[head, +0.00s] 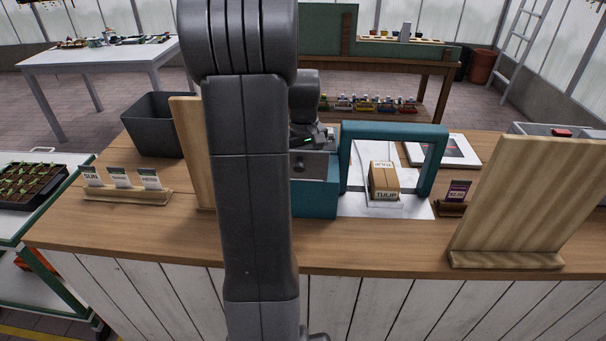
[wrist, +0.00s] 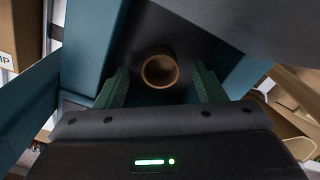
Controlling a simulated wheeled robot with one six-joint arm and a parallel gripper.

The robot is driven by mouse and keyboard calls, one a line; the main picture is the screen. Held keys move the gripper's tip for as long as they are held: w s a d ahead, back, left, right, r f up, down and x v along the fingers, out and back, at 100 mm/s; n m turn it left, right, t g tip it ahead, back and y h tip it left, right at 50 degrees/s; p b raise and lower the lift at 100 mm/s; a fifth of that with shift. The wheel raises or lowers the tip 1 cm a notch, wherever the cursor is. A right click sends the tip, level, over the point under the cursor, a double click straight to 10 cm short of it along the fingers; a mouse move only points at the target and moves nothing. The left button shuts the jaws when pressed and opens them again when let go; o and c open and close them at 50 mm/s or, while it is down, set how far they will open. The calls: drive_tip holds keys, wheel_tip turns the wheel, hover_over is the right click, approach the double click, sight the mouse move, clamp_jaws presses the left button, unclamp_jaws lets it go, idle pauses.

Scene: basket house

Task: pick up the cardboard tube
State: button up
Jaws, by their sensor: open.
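The cardboard tube (wrist: 160,83) shows end-on in the wrist view as a brown ring with a dark hollow. It sits in a dark recess between teal walls (wrist: 94,45). My gripper (wrist: 161,76) is open, with one green finger on each side of the tube in that picture. A gap shows on both sides. How deep the fingers are relative to the tube's end is hard to tell. In the head view my gripper (head: 311,138) is over the teal housing (head: 318,198), partly behind my arm. The tube is hidden there.
A teal arch (head: 394,131) stands right of the housing, with a carton (head: 384,181) under it. Wooden upright boards stand left (head: 188,150) and right (head: 530,200) on the counter (head: 150,228). A dark bin (head: 153,125) is at the back left.

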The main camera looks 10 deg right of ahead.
drive_tip(key=shift+f, duration=0.6)
drive_tip(key=c, duration=1.1)
drive_tip(key=shift+o, duration=0.2)
